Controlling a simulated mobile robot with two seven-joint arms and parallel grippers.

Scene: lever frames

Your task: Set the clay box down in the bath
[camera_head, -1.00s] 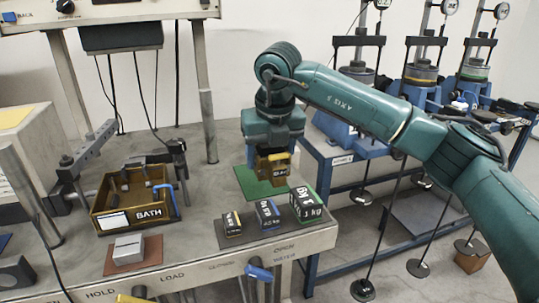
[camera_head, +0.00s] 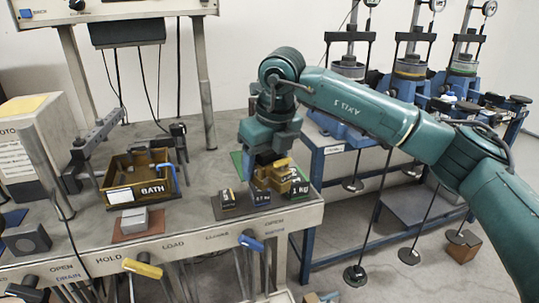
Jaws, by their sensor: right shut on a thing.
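My right gripper (camera_head: 268,172) is shut on the clay box (camera_head: 286,178), a brown-yellow box with a dark label. In the picture the box overlaps the row of weights, its lower part close in front of or above them; I cannot tell whether it touches them. The bath (camera_head: 117,196) is an open brown tray labelled BATH, to the left on the bench, with a blue hook-shaped tube at its right side. My right gripper and the box are well to the right of it. My left gripper is not in view.
Three dark weights with yellow (camera_head: 228,200), blue (camera_head: 261,197) and green (camera_head: 300,188) edges stand by the gripper. A grey block (camera_head: 133,220) on a reddish mat is before the bath. A dark upright post (camera_head: 180,140) stands behind it. Bare bench lies between bath and weights.

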